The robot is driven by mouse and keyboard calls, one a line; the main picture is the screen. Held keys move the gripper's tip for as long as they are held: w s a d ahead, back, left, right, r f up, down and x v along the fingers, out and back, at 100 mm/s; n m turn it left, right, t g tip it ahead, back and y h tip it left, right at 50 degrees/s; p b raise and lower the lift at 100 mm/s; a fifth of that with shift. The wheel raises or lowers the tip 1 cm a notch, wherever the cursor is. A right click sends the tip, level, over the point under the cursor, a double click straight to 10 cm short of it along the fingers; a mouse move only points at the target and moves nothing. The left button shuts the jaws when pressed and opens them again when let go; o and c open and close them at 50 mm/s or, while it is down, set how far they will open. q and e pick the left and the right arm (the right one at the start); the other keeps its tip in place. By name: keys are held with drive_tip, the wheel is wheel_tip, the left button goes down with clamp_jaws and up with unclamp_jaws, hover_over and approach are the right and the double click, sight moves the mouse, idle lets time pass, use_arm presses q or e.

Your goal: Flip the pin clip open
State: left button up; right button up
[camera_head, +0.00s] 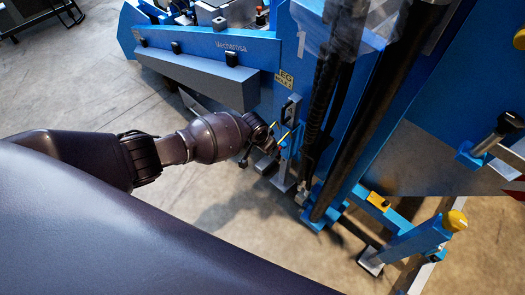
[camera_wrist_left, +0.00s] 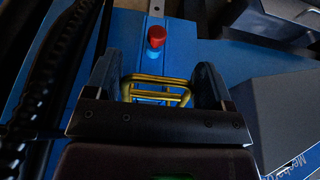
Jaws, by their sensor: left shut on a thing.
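The pin clip (camera_wrist_left: 155,78) is a yellow wire loop between the two fingers of my left gripper (camera_wrist_left: 155,84) in the left wrist view. The fingers are shut on the loop's sides. A red-capped pin (camera_wrist_left: 156,37) stands just beyond the loop on the blue frame. In the head view my left gripper (camera_head: 276,146) is at the blue machine's side. A bit of the yellow clip (camera_head: 285,136) shows there, partly hidden by the gripper. The clip's exact angle is hard to tell. My right gripper is not in view.
The blue machine (camera_head: 250,48) fills the upper part of the head view. A grey box beam (camera_head: 205,76) runs close above my left forearm. Black hoses (camera_head: 322,95) hang right of the gripper. Concrete floor (camera_head: 225,215) is open below.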

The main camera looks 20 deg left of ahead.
use_arm(q)
drive_tip(key=w+d+r+p, duration=0.1)
drive_tip(key=w+d+r, duration=0.1)
drive_tip(key=w+r, duration=0.2)
wheel_tip(320, 180, up, 3)
drive_tip(key=shift+w+f, duration=0.2)
drive_tip(key=shift+w, duration=0.05)
drive_tip(key=shift+r, duration=0.1)
idle(0.4)
drive_tip(key=o, duration=1)
drive_tip(key=shift+c, duration=0.2)
drive_tip(key=shift+s+a+f, duration=0.15)
drive_tip(key=shift+f, duration=0.15)
drive_tip(key=p+v, duration=0.4)
drive_tip(key=v, duration=0.7)
drive_tip(key=shift+p, duration=0.4)
